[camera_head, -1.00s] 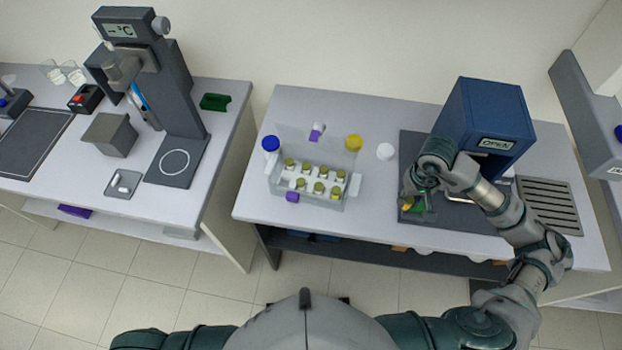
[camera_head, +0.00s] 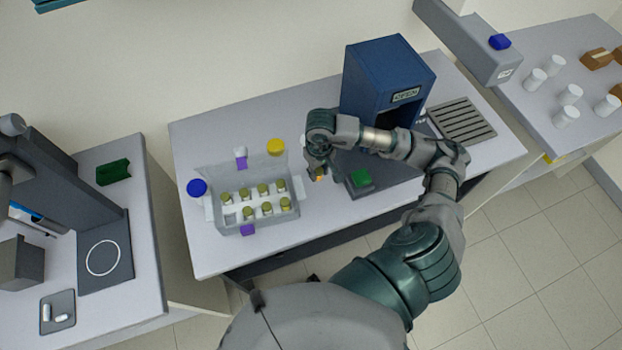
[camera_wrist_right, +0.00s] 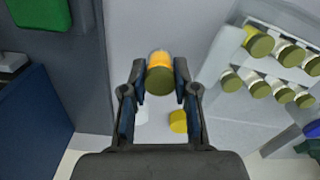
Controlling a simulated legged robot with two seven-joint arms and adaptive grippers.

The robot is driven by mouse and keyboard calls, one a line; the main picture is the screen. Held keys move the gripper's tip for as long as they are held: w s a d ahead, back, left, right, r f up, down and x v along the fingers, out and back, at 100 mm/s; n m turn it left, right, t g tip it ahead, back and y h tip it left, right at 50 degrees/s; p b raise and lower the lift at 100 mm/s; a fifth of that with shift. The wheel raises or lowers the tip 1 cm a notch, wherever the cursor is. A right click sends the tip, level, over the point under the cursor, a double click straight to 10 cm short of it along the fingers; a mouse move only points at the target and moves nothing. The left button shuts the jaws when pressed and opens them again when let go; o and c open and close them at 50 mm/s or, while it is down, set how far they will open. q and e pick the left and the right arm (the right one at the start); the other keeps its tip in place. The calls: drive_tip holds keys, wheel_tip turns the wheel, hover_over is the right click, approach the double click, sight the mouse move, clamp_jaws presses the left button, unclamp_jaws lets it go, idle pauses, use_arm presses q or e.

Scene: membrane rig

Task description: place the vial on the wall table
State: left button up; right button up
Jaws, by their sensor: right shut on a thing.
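A vial with an olive cap and an orange body (camera_wrist_right: 159,72) is held between the fingertips of my right gripper (camera_wrist_right: 159,80) in the right wrist view. In the head view, my right gripper (camera_head: 317,172) is above the middle grey table (camera_head: 210,255) that stands along the wall, between the rack and the blue machine. Only a small orange bit of the vial (camera_head: 319,178) shows there. A clear rack (camera_head: 215,222) with several olive-capped vials stands left of the gripper, with a gap in its near row. My left gripper is out of view.
A blue machine marked OPEN (camera_head: 385,85) stands behind my right arm, with a green block (camera_head: 361,178) on its dark base. A yellow cap (camera_head: 276,147) and a blue cap (camera_head: 197,188) lie near the rack. Bare tabletop lies in front of the rack. Another table with white jars (camera_head: 535,80) is at right.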

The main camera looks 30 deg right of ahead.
drive_tip(key=f, duration=0.3)
drive_tip(key=shift+w+a, duration=0.15)
drive_tip(key=shift+w, duration=0.15)
drive_tip(key=shift+s+a+f, duration=0.1)
drive_tip(key=shift+a+f, duration=0.7)
drive_tip(key=shift+f, duration=0.25)
drive_tip(key=shift+d+f, duration=0.15)
drive_tip(key=shift+d, duration=0.05)
drive_tip(key=o, duration=0.7)
drive_tip(key=shift+d+f, duration=0.1)
drive_tip(key=shift+d, duration=0.15)
drive_tip(key=shift+c, duration=0.2)
drive_tip(key=shift+o, duration=0.2)
drive_tip(key=shift+d, duration=0.4)
drive_tip(key=shift+a, duration=0.1)
drive_tip(key=shift+a+r, duration=0.2)
drive_tip(key=shift+r, duration=0.15)
wheel_tip(320, 180, up, 11)
drive_tip(key=shift+f+b, duration=0.1)
drive_tip(key=shift+b, duration=0.35)
drive_tip(key=shift+d+r, duration=0.1)
drive_tip(key=shift+r, duration=0.3)
drive_tip(key=shift+a, duration=0.35)
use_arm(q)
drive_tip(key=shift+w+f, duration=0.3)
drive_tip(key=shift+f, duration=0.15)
